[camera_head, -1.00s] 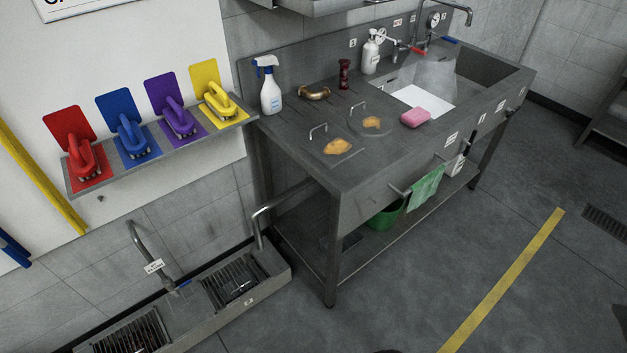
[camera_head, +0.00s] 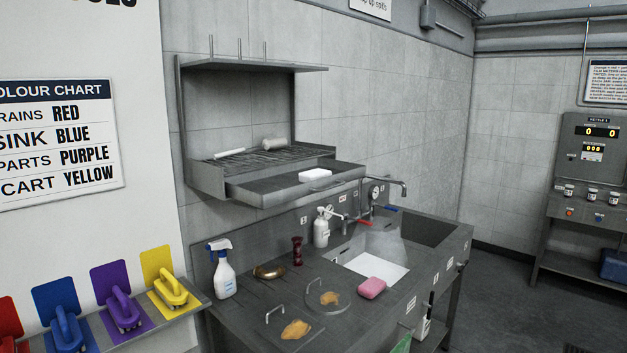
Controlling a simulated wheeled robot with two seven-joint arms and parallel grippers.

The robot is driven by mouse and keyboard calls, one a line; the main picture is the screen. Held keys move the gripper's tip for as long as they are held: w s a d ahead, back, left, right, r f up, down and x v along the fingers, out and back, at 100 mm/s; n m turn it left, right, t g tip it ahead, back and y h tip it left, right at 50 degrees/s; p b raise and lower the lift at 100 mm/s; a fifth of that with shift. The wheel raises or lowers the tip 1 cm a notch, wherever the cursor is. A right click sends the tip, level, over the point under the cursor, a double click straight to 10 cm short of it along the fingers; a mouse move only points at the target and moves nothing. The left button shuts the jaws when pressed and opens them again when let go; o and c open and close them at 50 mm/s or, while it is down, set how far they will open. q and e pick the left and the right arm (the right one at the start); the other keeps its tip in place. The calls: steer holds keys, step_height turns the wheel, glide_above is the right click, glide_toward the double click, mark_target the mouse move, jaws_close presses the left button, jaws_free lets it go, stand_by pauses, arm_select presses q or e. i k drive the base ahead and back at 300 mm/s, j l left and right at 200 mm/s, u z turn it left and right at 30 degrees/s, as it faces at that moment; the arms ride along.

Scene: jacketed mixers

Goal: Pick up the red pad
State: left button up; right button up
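The red pad (camera_head: 9,325), a red block-like tool with a grip, is cut off by the left edge at the bottom left. Only its right part shows, at the left end of a wall ledge (camera_head: 150,331). To its right on the ledge stand a blue pad (camera_head: 68,330), a purple pad (camera_head: 123,309) and a yellow pad (camera_head: 170,290), each before a backing of its own colour. Neither of my grippers is in view.
A colour chart (camera_head: 60,144) on the wall pairs drains with red. A steel sink bench (camera_head: 240,318) stands right of the ledge with a spray bottle (camera_head: 224,275), pink sponge (camera_head: 371,288) and soap bottle (camera_head: 321,230). A rack (camera_head: 212,183) hangs above. Floor shows at right.

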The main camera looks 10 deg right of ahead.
mark_target(315, 174)
steer(key=i+j+z, duration=0.3)
steer(key=i, duration=0.25)
steer(key=i+j+z, duration=0.3)
steer(key=i+j, duration=0.15)
